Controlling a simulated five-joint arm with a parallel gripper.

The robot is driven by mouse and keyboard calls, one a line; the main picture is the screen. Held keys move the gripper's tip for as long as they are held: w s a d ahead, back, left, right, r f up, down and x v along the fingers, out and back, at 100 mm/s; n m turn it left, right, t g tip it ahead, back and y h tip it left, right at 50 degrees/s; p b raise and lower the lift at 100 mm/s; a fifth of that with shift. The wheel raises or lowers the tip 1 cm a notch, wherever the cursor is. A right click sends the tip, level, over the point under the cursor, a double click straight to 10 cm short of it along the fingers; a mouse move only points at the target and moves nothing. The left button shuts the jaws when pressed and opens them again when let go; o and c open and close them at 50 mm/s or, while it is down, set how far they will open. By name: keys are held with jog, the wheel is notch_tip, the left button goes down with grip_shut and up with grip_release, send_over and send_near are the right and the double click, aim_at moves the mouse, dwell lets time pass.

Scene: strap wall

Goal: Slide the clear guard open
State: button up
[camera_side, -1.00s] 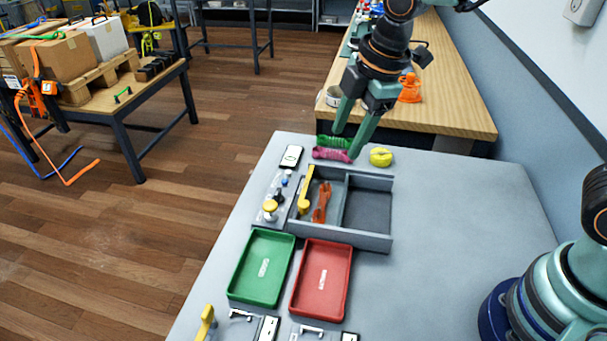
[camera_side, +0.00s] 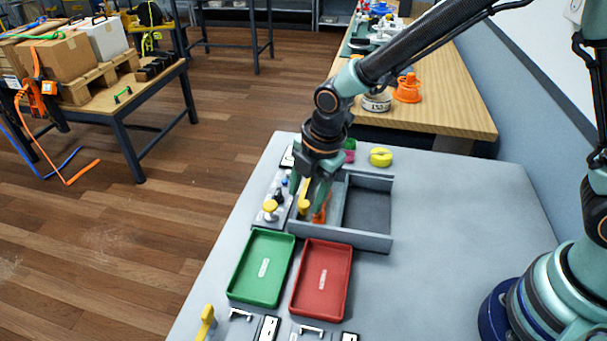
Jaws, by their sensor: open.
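I cannot make out a clear guard for certain in the side view. A small grey panel (camera_side: 262,213) with a yellow knob (camera_side: 270,205) and small blue parts lies left of the grey divided tray (camera_side: 368,241). My gripper (camera_side: 308,194) is open and points down over the tray's left compartment, close to the panel's right side. Below its fingers are a yellow-handled object (camera_side: 303,208) and an orange tool (camera_side: 320,214), both partly hidden by it. I cannot tell whether the fingers touch anything.
A green tray (camera_side: 233,285) and a red tray (camera_side: 345,285) lie in front. Panels with white handles (camera_side: 240,314) and a yellow lever (camera_side: 206,322) sit at the near edge. A yellow roll (camera_side: 381,157) lies behind. The table's right side (camera_side: 450,230) is clear.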

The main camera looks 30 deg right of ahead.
jog(key=shift+x, duration=1.15)
grip_shut()
dwell(0.7)
